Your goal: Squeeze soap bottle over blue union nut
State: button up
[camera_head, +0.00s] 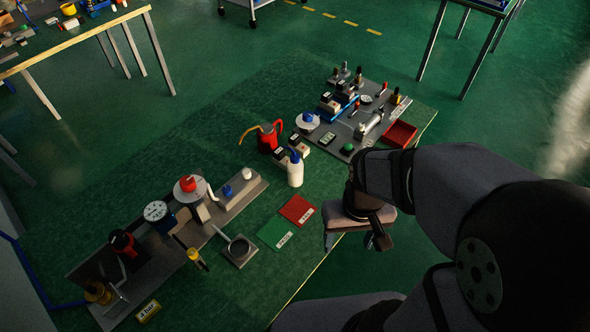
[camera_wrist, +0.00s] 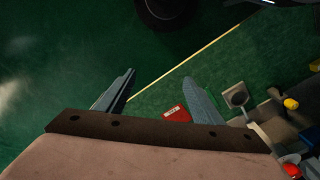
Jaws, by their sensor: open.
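The soap bottle (camera_head: 295,174), white with a blue top, stands upright on the green bench near the middle of the head view. A small blue piece (camera_head: 227,190) sits on the grey strip at left, and another blue piece (camera_head: 308,117) sits on a white disc behind the bottle. I cannot tell which is the union nut. My gripper (camera_head: 353,241) is open and empty, to the right of and nearer than the bottle, by the bench's front edge. In the wrist view its two fingers (camera_wrist: 160,80) are spread with nothing between them; the bottle does not show there.
A board of fittings with a red tray (camera_head: 400,134) is at back right.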

jog(key=w+d+f+n+t+h+b, duration=0.2)
jog(key=w+d+f+n+h+b, duration=0.55)
jog(key=n+b, duration=0.65)
notch_tip(320, 180, up, 3)
jog(key=n+t+h+b, duration=0.3)
jog(key=n+t+b, duration=0.7)
jog(key=n+t, duration=0.4)
send_over(291, 174)
jog(key=v, duration=0.2)
jog(key=n+g, duration=0.1)
jog(key=shift+y, duration=0.25)
jog(key=f, duration=0.3)
jog(key=f+b, duration=0.1)
jog(key=f, duration=0.3)
jog(key=shift+w+d+f, duration=0.1)
jog(key=shift+w+f, duration=0.15)
jog(key=shift+w+d, duration=0.35)
jog(key=shift+w, duration=0.15)
jog(key=shift+w+d, duration=0.1)
jog(key=shift+x, duration=3)
